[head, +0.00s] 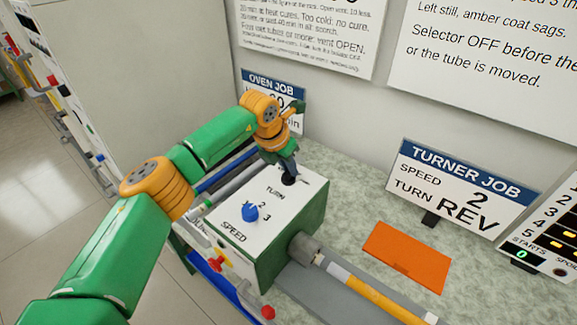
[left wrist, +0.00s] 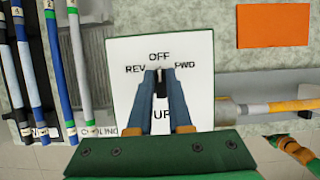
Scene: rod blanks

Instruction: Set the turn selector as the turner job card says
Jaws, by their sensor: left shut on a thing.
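The turner job card (head: 462,188) stands behind the bench's right side and reads SPEED 2, TURN REV. The turner box (head: 300,212) has a white top with a blue speed knob (head: 250,213) and a black turn selector (head: 289,180). In the left wrist view the turn selector (left wrist: 160,84) sits between labels REV on the left, OFF at the top and FWD on the right; it appears to point up at OFF. My left gripper (left wrist: 160,74) is shut on the selector from above. The fingers partly cover it.
An orange plate (head: 408,256) lies right of the box. A tube with a yellow-orange part (head: 370,300) extends from the box's chuck (head: 305,246). Several rods (left wrist: 50,70) lie in a rack left of the box. The oven job card (head: 272,95) stands behind my left arm.

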